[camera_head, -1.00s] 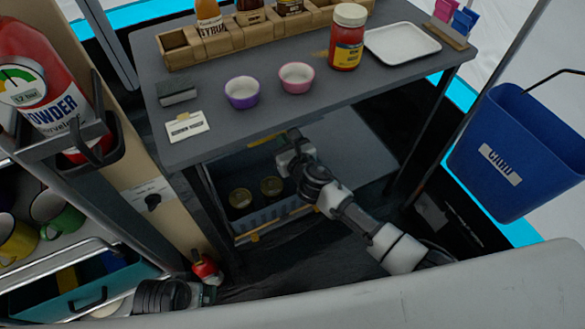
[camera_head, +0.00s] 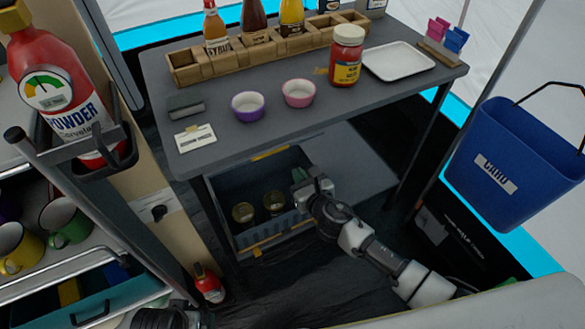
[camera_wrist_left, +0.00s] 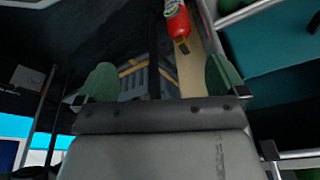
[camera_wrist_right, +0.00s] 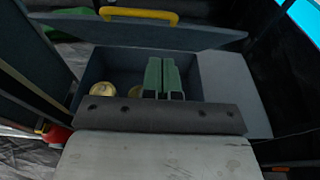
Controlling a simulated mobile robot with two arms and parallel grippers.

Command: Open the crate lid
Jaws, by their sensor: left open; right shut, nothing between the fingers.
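The grey crate (camera_head: 275,231) stands on the floor under the table, with two round gold-topped jars (camera_head: 243,212) inside. Its lid (camera_wrist_right: 190,35) is raised and tilted, with a yellow handle (camera_wrist_right: 138,15) on it. In the head view the handle (camera_head: 270,153) shows just below the tabletop edge, which hides most of the lid. My right gripper (camera_head: 302,180) is at the crate's right side. In the right wrist view its green fingers (camera_wrist_right: 163,76) are shut and empty, in front of the crate opening and apart from the handle. My left gripper (camera_wrist_left: 162,83) is open and empty, far from the crate.
The table (camera_head: 330,112) above carries bowls, bottles and a tray. Its legs stand around the crate. A blue bin (camera_head: 510,165) is at right. A red extinguisher (camera_head: 65,85) and a rack with mugs are at left. A small red bottle (camera_head: 208,284) stands on the floor.

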